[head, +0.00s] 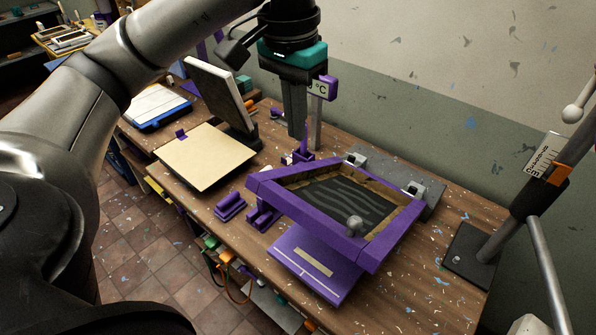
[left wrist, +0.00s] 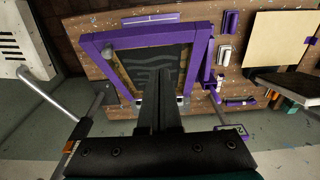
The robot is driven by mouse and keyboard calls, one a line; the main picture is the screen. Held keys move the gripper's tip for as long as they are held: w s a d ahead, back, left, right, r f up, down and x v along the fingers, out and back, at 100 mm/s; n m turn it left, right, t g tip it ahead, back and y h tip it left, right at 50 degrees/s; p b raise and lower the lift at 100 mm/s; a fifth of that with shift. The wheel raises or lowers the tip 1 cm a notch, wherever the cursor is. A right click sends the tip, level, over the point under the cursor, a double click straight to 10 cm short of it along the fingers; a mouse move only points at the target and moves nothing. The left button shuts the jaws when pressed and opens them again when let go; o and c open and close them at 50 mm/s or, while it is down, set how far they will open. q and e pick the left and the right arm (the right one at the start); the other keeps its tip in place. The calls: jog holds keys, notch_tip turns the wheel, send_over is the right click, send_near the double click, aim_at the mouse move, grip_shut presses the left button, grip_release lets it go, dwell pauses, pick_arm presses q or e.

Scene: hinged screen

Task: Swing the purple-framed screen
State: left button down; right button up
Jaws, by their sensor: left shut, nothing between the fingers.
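The purple-framed screen (head: 312,224) is on the bench, tilted with its near side raised above a purple board (head: 310,268). Its dark mesh has wavy grey lines, and a grey ball knob (head: 354,223) shows by the near bar. Two grey hinge clamps (head: 413,189) hold its far side. My left gripper (head: 297,130) is shut and empty, pointing down above the far left corner of the frame, apart from it as far as I can tell. In the left wrist view, its closed fingers (left wrist: 157,105) overlap the frame (left wrist: 199,58). My right gripper is not in view.
A cream board (head: 205,156) and tilted panel (head: 218,95) are to the left. A metal stand (head: 470,258) is at the right. Small purple blocks (head: 230,207) lie left of the screen.

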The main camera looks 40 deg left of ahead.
pick_arm(q)
notch_tip(320, 180, down, 6)
jog(key=b, duration=0.1)
send_over(293, 202)
jog(key=f+p, duration=0.1)
jog(key=f, duration=0.5)
jog(key=shift+w, duration=0.2)
jog(key=shift+s+f, duration=0.3)
jog(key=shift+f, duration=0.4)
